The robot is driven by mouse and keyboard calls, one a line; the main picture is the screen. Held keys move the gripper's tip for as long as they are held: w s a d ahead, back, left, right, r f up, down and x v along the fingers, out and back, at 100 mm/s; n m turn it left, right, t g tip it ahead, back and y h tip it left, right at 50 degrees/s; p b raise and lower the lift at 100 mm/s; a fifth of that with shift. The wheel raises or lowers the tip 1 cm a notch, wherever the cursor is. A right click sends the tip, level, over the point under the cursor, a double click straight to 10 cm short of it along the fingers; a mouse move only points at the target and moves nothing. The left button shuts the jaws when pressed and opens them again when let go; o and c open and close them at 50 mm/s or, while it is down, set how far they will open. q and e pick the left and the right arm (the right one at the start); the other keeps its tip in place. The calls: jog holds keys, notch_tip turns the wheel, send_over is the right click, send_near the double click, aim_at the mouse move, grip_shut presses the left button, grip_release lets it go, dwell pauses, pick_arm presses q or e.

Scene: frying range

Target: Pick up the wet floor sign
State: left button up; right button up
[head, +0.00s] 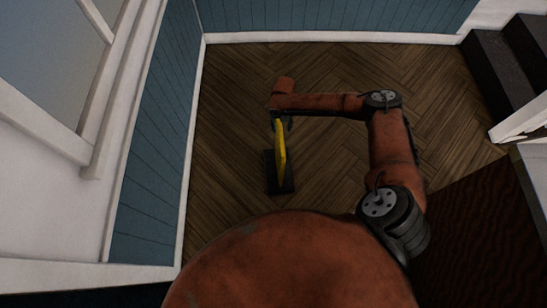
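The wet floor sign (282,156) is a narrow yellow shape seen from above, near the middle of the head view. A dark rectangular patch lies around its lower part; I cannot tell whether this is a base, a mat or shadow. My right gripper (281,122) is at the sign's far, upper end, under the end of my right arm. It overlaps the sign in the picture. Its fingers are small, dark and mostly hidden by the arm, so I cannot tell whether they are open or shut on it. My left gripper is not in view.
The wooden floor (235,85) around the sign is clear. A blue panelled wall (160,150) with a window runs along the left, and another blue wall (330,15) closes the back. Dark steps (500,75) stand at the upper right, and a dark red mat (475,235) lies at the lower right.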

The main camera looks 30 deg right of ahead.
aim_at(280, 132)
notch_tip(280, 132, down, 2)
jog(key=shift+d+b, duration=0.1)
jog(key=shift+b, duration=0.2)
jog(key=shift+f, duration=0.35)
jog(key=f, duration=0.1)
jog(key=f+b, duration=0.2)
jog(key=f, duration=0.1)
jog(key=shift+w+a, duration=0.1)
jog(key=shift+a, duration=0.2)
jog(key=shift+f, duration=0.45)
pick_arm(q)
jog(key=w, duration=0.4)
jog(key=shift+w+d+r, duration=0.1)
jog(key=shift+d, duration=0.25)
pick_arm(e)
grip_shut()
jog(key=shift+w+r, duration=0.15)
